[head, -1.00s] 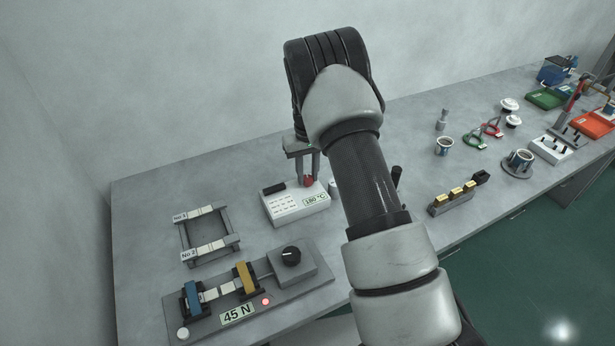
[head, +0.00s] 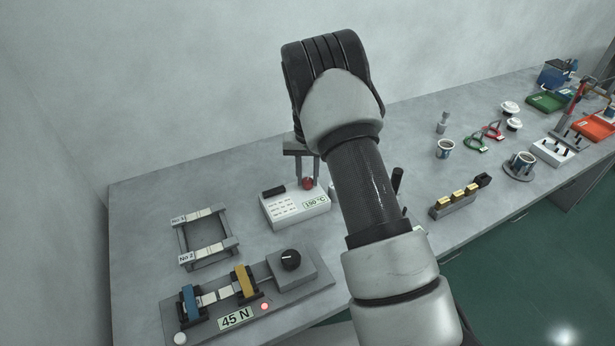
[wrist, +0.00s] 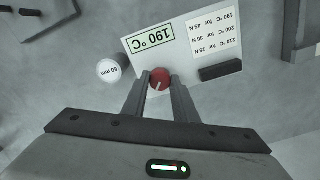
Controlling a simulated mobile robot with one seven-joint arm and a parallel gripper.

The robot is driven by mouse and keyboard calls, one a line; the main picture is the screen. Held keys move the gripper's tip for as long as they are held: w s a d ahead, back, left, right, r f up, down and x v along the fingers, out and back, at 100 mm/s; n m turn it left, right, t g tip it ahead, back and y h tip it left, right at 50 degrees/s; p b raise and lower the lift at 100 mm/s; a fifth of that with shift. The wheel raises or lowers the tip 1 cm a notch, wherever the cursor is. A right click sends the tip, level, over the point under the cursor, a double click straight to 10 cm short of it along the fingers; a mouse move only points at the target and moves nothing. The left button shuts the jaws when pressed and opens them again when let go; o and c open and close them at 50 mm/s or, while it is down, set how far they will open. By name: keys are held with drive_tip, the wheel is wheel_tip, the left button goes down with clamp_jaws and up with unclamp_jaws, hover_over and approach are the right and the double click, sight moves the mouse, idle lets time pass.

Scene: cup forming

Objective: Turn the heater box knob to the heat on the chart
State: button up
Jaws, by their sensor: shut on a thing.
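The heater box (head: 290,214) is a white box on the bench. It also shows in the wrist view (wrist: 180,55). Its red knob (wrist: 159,79) has a light pointer line and sits between the fingertips of my gripper (wrist: 160,84). My gripper (head: 307,180) points down from above and is shut on the knob. The display (wrist: 152,39) reads 190 °C. The printed chart (wrist: 214,33), upside down in the wrist view, lists 190, 200 and 210 °C against forces in N.
A rig with a 45 N display (head: 236,318), a black dial (head: 291,260) and a red light stands in front. A grey frame (head: 207,239) is at the left. A white round piece marked 60 mm (wrist: 109,71) stands close beside the heater box. Cups and tools fill the right.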

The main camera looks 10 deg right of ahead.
sight(308, 180)
drive_tip(key=o, duration=1.1)
drive_tip(key=shift+c, duration=0.2)
drive_tip(key=shift+r, duration=0.1)
wheel_tip(308, 180, up, 17)
drive_tip(key=shift+r, duration=0.15)
